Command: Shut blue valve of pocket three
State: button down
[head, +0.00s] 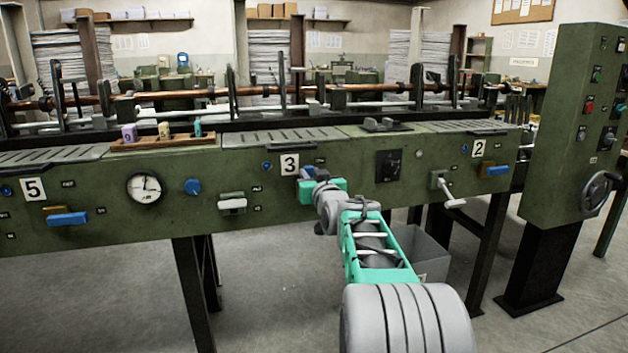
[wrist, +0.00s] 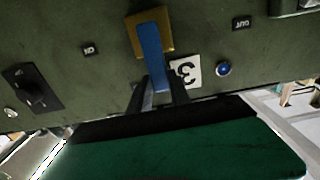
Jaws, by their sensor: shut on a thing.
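The blue valve of pocket three shows in the wrist view as a blue lever (wrist: 152,52) on a brass-coloured plate (wrist: 166,28). The lever runs along the picture's height, from the plate down between my fingers. My gripper (wrist: 161,88) is shut on the lever's near end. The number 3 plate (wrist: 187,72) is right beside it and appears upside down in this view. In the head view my gripper (head: 308,176) is at the green panel, just right of the number 3 plate (head: 290,164). My wrist and gripper hide most of the valve there.
Pocket five (head: 33,189) has its own blue lever (head: 67,219), lying level. Pocket two (head: 479,148) has another blue lever (head: 498,170). A white-handled lever (head: 232,204) sticks out left of my gripper. A grey bin (head: 424,252) stands below the machine, near my arm.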

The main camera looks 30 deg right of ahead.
jog(key=shift+w+a+f, duration=0.1)
jog(key=shift+a+f, duration=0.05)
jog(key=shift+f, duration=0.05)
jog(key=c, duration=1.5)
grip_release()
jog(key=o, duration=0.3)
jog(key=shift+r, duration=0.1)
jog(key=shift+s+r, duration=0.1)
jog(key=shift+s, duration=0.4)
jog(key=p+v, duration=0.1)
jog(key=v, duration=0.6)
jog(key=shift+p, duration=0.3)
